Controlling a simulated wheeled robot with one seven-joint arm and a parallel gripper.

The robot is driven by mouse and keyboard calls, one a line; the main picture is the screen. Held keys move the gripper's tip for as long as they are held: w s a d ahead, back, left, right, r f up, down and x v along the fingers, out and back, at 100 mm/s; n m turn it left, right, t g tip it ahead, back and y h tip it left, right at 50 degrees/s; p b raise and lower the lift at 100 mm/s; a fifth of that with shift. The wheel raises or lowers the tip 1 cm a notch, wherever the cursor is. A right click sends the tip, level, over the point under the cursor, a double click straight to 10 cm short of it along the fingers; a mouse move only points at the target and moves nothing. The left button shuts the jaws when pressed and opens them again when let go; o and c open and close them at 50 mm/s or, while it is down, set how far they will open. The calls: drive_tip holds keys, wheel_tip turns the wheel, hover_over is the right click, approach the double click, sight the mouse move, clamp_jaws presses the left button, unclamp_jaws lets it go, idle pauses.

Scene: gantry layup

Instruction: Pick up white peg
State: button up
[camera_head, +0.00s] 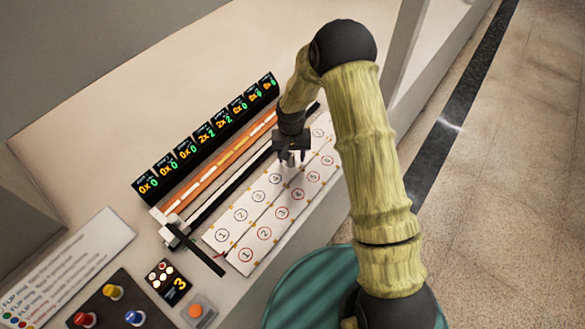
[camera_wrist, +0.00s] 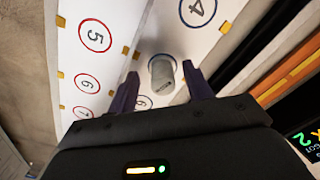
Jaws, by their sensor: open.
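The white peg (camera_wrist: 162,78) looks pale grey and cylindrical in the wrist view. My gripper (camera_wrist: 160,70) is open, with one dark finger on each side of the peg. A gap shows between the peg and each finger, so I see no grip on it. In the head view my gripper (camera_head: 291,157) points down over the middle of the board (camera_head: 230,222), and a small pale bit between its fingers seems to be the peg.
A black display strip (camera_head: 208,134) with coloured numbers runs behind orange rails (camera_head: 205,180). A button box (camera_head: 112,303), an orange button (camera_head: 196,310) and a printed sheet (camera_head: 75,265) lie at the lower left. A teal round thing (camera_head: 300,290) stands below the table's front edge.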

drive_tip(key=c, duration=1.1)
drive_tip(key=shift+r, duration=0.15)
wheel_tip(320, 180, up, 10)
drive_tip(key=b, duration=0.3)
drive_tip(key=shift+w+f, duration=0.1)
drive_tip(key=shift+f, duration=0.1)
